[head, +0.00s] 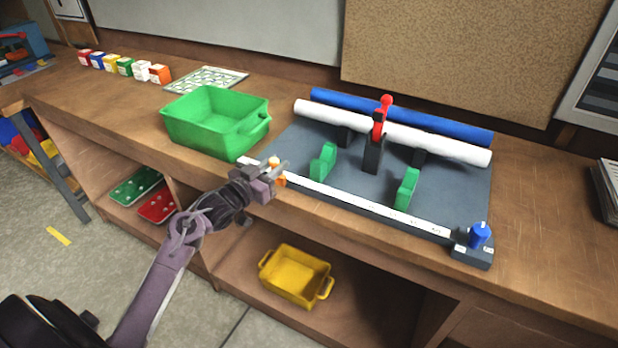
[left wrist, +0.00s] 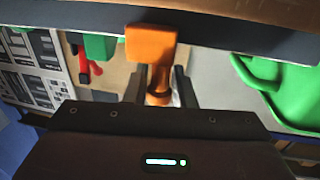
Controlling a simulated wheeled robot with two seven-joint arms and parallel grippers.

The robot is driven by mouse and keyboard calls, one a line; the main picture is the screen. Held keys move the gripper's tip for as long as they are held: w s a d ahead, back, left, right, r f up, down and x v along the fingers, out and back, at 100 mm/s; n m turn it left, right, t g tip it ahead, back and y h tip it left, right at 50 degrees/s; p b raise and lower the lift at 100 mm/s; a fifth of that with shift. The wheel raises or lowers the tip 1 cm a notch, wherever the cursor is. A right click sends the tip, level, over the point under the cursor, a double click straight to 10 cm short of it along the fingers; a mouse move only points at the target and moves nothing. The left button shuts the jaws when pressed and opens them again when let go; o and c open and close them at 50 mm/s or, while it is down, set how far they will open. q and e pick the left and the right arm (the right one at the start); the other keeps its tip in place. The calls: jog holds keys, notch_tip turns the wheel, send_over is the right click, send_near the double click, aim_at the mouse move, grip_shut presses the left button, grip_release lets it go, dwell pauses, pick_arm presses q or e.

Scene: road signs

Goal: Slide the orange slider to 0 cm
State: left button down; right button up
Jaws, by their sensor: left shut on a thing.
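The orange slider (head: 275,163) sits near the left end of the white ruler rail (head: 370,204) along the front edge of the grey board. My left gripper (head: 268,178) is at the slider and partly hides it. In the left wrist view the orange slider (left wrist: 151,46) shows its block on the rail, with its stem between the two fingers of my left gripper (left wrist: 162,88). The gripper is shut on it. The ruler's numbers are too small to read. My right gripper is not in view.
A green bin (head: 216,121) stands just left of the board, close to the rail's left end. Green brackets (head: 323,162), a red-handled clamp (head: 379,130) and white and blue rolls lie on the board. A blue knob (head: 479,235) is at the rail's right end. A yellow bin (head: 296,275) sits on the shelf below.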

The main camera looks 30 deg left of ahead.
pick_arm(q)
jog(key=a+b, duration=0.1)
jog(key=a, duration=0.9)
jog(key=shift+w+a+b, duration=0.2)
jog(key=shift+a+b, duration=0.15)
jog(key=shift+b, duration=0.05)
jog(key=shift+a, duration=0.35)
jog(key=shift+r, duration=0.1)
jog(key=c, duration=1.5)
grip_release()
jog(key=shift+o, duration=0.3)
jog(key=shift+a, duration=0.15)
jog(key=shift+s, duration=0.15)
